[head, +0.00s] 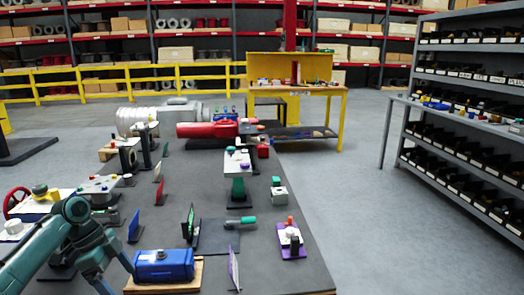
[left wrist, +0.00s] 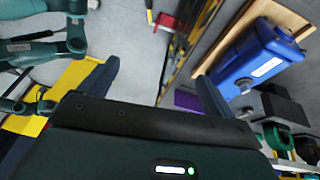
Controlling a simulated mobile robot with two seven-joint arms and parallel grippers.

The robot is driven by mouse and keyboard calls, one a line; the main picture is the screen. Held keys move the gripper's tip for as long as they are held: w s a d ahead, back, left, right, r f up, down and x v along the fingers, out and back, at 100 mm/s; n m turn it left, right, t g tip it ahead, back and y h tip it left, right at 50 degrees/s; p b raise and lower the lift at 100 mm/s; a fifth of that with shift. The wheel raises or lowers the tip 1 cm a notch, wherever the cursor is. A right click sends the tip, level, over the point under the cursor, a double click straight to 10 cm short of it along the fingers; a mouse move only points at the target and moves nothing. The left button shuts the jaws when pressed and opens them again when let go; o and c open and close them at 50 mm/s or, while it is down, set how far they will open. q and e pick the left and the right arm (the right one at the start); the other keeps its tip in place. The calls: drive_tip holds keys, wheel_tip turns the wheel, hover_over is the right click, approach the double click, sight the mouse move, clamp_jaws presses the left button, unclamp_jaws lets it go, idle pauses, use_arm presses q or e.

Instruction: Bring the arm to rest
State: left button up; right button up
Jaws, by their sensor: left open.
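My left arm comes in from the lower left in the head view, bent at a teal joint. Its gripper (head: 117,274) is low, near the front left of the table. In the left wrist view the gripper (left wrist: 158,72) has its two dark fingers spread wide with nothing between them. A blue valve actuator (head: 163,266) lies on a wooden board (head: 190,283) just right of the gripper. The blue actuator (left wrist: 262,58) also shows in the left wrist view, beyond the right finger and apart from it. My right gripper is in neither view.
The dark table (head: 285,262) holds a red actuator (head: 205,130), a green-topped stand (head: 238,170), a teal-handled tool (head: 240,221), a purple-based piece (head: 290,240) and thin upright panels (head: 189,222). Open floor (head: 360,220) lies right of the table, with grey shelving (head: 470,110) beyond.

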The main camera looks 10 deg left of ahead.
use_arm(q)
drive_tip(key=s+d+f+n+t+y, duration=0.1)
drive_tip(key=s+d+f+n, duration=0.2)
drive_tip(key=s+d+f, duration=0.6)
drive_tip(key=s+d+f+n+y, duration=0.2)
drive_tip(key=s+d+f, duration=0.4)
drive_tip(key=d, duration=0.5)
drive_tip(key=s+d+r+n+t+y, duration=0.1)
drive_tip(key=s+d+r+n+t, duration=0.1)
drive_tip(key=s+r+n, duration=0.55)
drive_tip(key=w+d+r+m+t+h+p, duration=0.1)
drive_tip(key=w+d+r+t+p, duration=0.4)
drive_tip(key=p, duration=0.9)
drive_tip(key=shift+w+d+r+m+t+h, duration=0.3)
drive_tip(key=shift+d+r+t+h, duration=0.35)
drive_tip(key=shift+t+h, duration=0.35)
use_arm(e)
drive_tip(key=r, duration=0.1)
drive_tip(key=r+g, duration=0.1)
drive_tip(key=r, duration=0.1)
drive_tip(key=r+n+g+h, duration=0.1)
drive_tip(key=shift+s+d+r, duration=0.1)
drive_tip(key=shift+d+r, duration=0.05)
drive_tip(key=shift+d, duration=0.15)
